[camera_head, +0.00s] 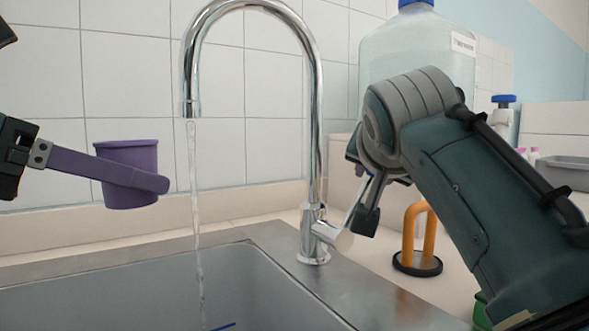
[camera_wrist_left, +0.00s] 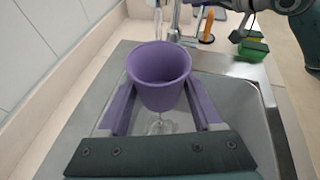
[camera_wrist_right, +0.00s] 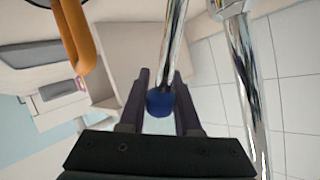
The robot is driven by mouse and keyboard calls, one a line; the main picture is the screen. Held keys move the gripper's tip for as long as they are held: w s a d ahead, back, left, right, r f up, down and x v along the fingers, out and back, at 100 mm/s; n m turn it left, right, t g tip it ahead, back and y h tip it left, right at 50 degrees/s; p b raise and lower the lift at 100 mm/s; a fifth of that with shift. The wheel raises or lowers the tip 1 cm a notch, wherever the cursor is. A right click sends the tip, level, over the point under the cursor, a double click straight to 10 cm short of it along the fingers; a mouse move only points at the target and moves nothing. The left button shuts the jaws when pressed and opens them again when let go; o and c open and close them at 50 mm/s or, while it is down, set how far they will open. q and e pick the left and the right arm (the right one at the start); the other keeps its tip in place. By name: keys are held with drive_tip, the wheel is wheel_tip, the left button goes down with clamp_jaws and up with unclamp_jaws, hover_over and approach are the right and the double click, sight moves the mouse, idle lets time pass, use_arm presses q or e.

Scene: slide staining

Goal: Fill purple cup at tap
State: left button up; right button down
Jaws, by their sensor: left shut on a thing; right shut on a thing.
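The purple cup (camera_head: 127,158) is upright above the left side of the sink. My left gripper (camera_head: 150,180) is shut on it, with a finger along each side in the left wrist view (camera_wrist_left: 162,88). No water is visible inside the cup. The chrome tap (camera_head: 312,130) is running. Its water stream (camera_head: 196,210) falls from the spout into the sink, to the right of the cup in the head view. My right gripper (camera_head: 365,205) is shut on the blue-ended tap lever (camera_wrist_right: 160,100). That contact is partly hidden by my arm in the head view.
The steel sink (camera_head: 120,285) lies below, with the tiled wall behind. An orange looped object (camera_head: 411,230) stands right of the tap. A large clear bottle (camera_head: 425,45) is behind my right arm.

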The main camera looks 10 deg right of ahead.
idle(0.3)
drive_tip(key=c, duration=0.9)
unclamp_jaws()
drive_tip(key=shift+s, duration=0.15)
use_arm(q)
drive_tip(key=shift+c, duration=0.6)
drive_tip(key=w+d, duration=0.3)
drive_tip(key=d, duration=0.2)
drive_tip(key=shift+w+d, duration=0.35)
drive_tip(key=shift+w, duration=0.05)
use_arm(e)
drive_tip(key=v, duration=0.7)
drive_tip(key=shift+s+a, duration=0.1)
drive_tip(key=shift+a, duration=0.05)
